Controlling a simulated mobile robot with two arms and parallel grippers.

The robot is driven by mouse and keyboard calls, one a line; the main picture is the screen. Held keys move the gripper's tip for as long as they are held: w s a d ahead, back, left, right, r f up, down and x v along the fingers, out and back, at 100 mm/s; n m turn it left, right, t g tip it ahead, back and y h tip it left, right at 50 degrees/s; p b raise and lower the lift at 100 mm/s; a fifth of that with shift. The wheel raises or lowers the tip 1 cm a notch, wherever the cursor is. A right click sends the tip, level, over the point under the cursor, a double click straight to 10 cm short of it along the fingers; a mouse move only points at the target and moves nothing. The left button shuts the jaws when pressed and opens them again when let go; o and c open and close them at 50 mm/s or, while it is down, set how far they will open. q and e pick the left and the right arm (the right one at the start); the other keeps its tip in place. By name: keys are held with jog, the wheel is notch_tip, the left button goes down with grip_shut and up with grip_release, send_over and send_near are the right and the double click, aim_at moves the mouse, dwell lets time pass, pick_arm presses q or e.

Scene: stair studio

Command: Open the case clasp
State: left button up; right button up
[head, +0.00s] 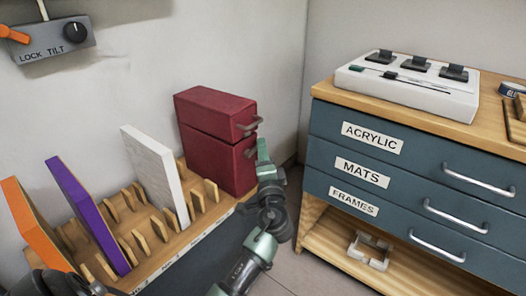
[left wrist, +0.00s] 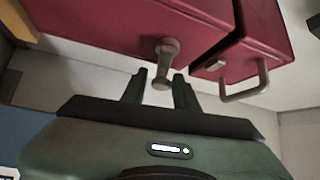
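A dark red case (head: 214,150) stands upright against the wall, with a seam between its upper and lower parts. A grey handle (head: 248,125) is on its upper part; the handle also shows in the left wrist view (left wrist: 247,88). My left gripper (head: 263,151) is at the case's front, below the handle, and partly hides the clasp. In the left wrist view the grey, knob-ended clasp (left wrist: 164,50) sticks out from the case. The fingers of my left gripper (left wrist: 159,88) are apart, with the clasp's end between them; I cannot tell whether they touch it.
A wooden rack (head: 185,235) with white, purple and orange panels stands left of the case. A blue drawer cabinet (head: 400,185) with a white control box (head: 408,88) on top is at right. Floor shows between them. A lock-tilt switch box (head: 52,42) is on the wall.

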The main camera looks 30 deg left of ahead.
pick_arm(q)
jog(key=v, duration=0.7)
jog(key=shift+s+d, duration=0.15)
pick_arm(e)
jog(key=shift+s+d+f+g, duration=0.15)
jog(key=shift+s+f+g, duration=0.2)
jog(key=shift+f, duration=0.15)
